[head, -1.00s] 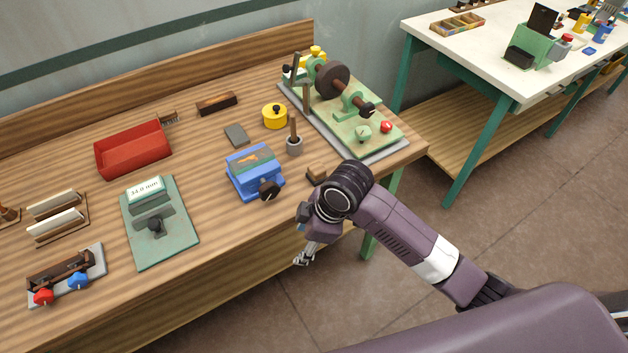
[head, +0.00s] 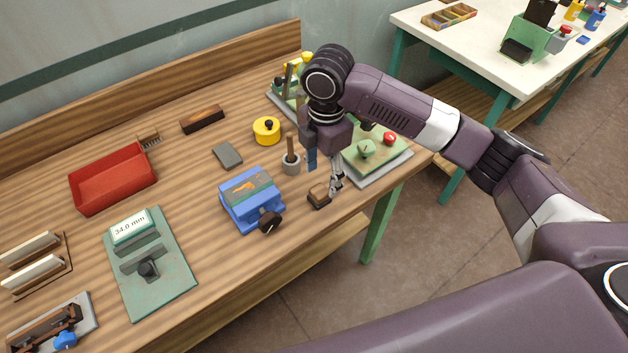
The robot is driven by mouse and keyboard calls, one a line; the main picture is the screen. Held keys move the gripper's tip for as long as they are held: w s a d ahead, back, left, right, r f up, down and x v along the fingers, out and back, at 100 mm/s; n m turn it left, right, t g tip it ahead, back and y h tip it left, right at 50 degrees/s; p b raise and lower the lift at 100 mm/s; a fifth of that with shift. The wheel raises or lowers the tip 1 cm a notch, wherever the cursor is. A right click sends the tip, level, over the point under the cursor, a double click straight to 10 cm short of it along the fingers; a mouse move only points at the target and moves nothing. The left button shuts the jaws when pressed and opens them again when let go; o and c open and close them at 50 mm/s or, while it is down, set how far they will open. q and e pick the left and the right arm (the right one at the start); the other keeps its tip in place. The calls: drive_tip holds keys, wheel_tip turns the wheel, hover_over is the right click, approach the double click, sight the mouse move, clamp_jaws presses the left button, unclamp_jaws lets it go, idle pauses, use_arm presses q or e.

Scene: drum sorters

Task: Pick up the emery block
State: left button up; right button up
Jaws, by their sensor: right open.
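A flat grey block (head: 227,155) lies on the wooden bench, left of the yellow pot; it looks like an emery block. A small brown block (head: 319,196) lies near the bench's front edge; I cannot tell for sure which of the two is the emery block. My right gripper (head: 336,188) is open and points down, just right of the small brown block. I cannot tell whether a finger touches it. The grey block is well to the left of the gripper. My left gripper is out of view.
A blue box-shaped device (head: 246,206) with a dark knob and a grey holder with a wooden handle (head: 291,161) stand near the gripper. The yellow pot (head: 266,129), red tray (head: 113,182) and green gauge plate (head: 150,275) stand farther left. My arm partly hides the green machine (head: 365,149).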

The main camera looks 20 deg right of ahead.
sight(319, 190)
drive_tip(key=shift+w+d+r, duration=0.15)
drive_tip(key=shift+w+d, duration=0.1)
drive_tip(key=shift+w, duration=0.05)
drive_tip(key=shift+s+f, duration=0.15)
drive_tip(key=shift+f, duration=0.05)
drive_tip(key=shift+s+a+f+p, duration=0.2)
drive_tip(key=shift+f+p, duration=0.1)
drive_tip(key=shift+f, duration=0.3)
drive_tip(key=shift+s+a+f+p, duration=0.15)
drive_tip(key=shift+f+p, duration=0.1)
drive_tip(key=shift+f, duration=0.3)
drive_tip(key=f, duration=0.2)
drive_tip(key=f+p, duration=0.1)
drive_tip(key=shift+w+a, duration=0.2)
drive_tip(key=shift+w, duration=0.05)
drive_tip(key=shift+f, duration=0.7)
drive_tip(key=c, duration=0.6)
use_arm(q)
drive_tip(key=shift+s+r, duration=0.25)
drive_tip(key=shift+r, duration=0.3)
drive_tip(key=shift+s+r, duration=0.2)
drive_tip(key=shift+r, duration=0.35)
use_arm(e)
drive_tip(key=c, duration=0.7)
